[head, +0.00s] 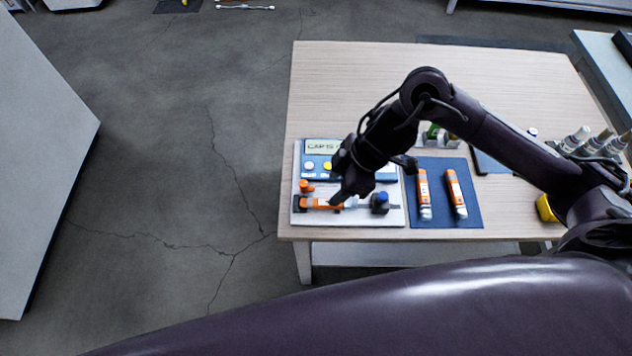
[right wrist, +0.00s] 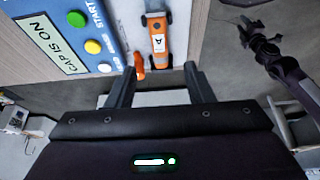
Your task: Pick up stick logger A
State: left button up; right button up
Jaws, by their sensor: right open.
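Stick logger A (right wrist: 157,42) is an orange stick with a white label marked A. It lies across black supports on a white board, and it also shows in the head view (head: 318,203). My right gripper (right wrist: 160,84) is open and empty, with the logger's near end ahead between its fingers. In the head view my right gripper (head: 342,194) hangs over the logger and hides part of it. A small orange piece (right wrist: 139,66) stands beside the logger. A dark arm, seemingly my left (right wrist: 275,50), shows at the right wrist view's upper right; its jaws are too small to judge.
A blue device (head: 310,170) with a display and coloured buttons stands behind the logger. Two orange-and-white sticks lie on a dark blue mat (head: 441,198) to the right. A blue-topped black item (head: 380,203) sits on the board. The table's left edge is close.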

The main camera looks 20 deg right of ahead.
aim_at(322, 202)
jog(key=shift+w+a+f, duration=0.1)
jog(key=shift+w+f, duration=0.05)
jog(key=shift+f, duration=0.25)
jog(key=x, duration=0.2)
jog(key=shift+s+a+f, duration=0.1)
jog(key=shift+s+f, duration=0.15)
jog(key=x, duration=0.3)
jog(key=shift+w+f, duration=0.15)
jog(key=shift+f, duration=0.25)
jog(key=shift+a+f, duration=0.1)
jog(key=shift+f, duration=0.1)
jog(key=shift+c, duration=0.2)
pick_arm(q)
jog(key=shift+s+a+f, duration=0.1)
jog(key=shift+s+f, duration=0.05)
jog(key=shift+s, duration=0.45)
jog(key=shift+s+f, duration=0.1)
jog(key=shift+s, duration=0.5)
pick_arm(e)
grip_shut()
